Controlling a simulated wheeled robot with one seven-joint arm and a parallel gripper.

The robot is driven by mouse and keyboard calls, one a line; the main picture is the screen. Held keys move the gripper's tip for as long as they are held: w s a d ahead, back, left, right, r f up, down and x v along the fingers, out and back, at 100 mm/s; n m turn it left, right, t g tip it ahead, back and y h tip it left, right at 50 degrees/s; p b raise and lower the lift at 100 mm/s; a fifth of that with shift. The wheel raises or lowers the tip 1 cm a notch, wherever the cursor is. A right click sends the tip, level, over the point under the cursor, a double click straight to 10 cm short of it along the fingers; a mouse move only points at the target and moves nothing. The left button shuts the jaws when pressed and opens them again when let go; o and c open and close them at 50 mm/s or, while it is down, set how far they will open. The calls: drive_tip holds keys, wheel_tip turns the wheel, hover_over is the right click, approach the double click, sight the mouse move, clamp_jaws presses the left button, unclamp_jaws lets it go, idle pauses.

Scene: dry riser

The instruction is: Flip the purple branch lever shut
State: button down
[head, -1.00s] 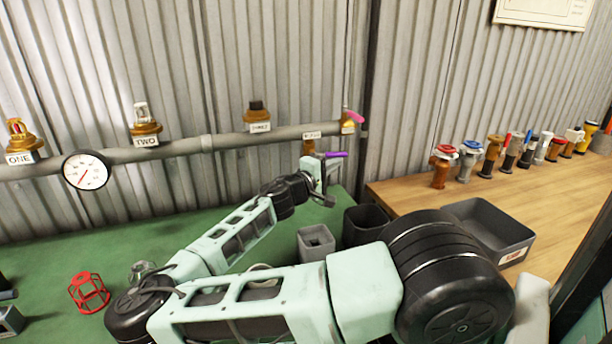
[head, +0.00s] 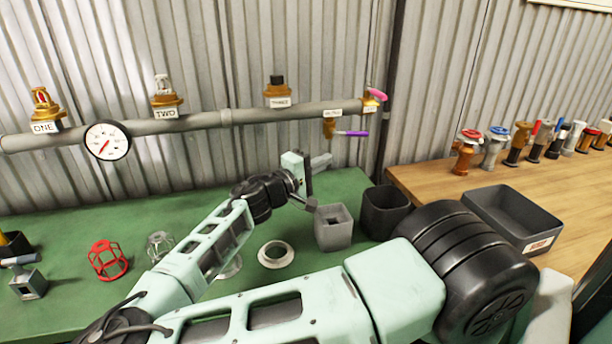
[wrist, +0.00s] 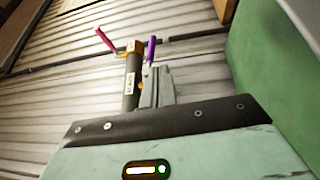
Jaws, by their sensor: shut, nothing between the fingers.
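The purple lever (head: 352,133) sticks out roughly level to the right from the brass branch valve (head: 329,128), which hangs under the grey pipe near its right end. My gripper (head: 320,161) is shut and empty. In the head view it is below and slightly left of the lever, with a visible gap between them. In the wrist view the purple lever (wrist: 151,50) shows just beyond the grey fingers (wrist: 157,88), and I cannot tell the depth between them there.
A pink lever (head: 376,94) sits at the pipe's right end, above the purple one. The pipe (head: 200,122) carries a gauge (head: 107,141) and several brass fittings. A grey square holder (head: 333,228) and a black bin (head: 385,211) stand below on the green bench.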

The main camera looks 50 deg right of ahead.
drive_tip(key=shift+w+a+f, duration=0.1)
drive_tip(key=shift+a+f, duration=0.05)
drive_tip(key=shift+a, duration=1.2)
drive_tip(key=shift+w+a+f, duration=0.1)
drive_tip(key=shift+a, duration=1.2)
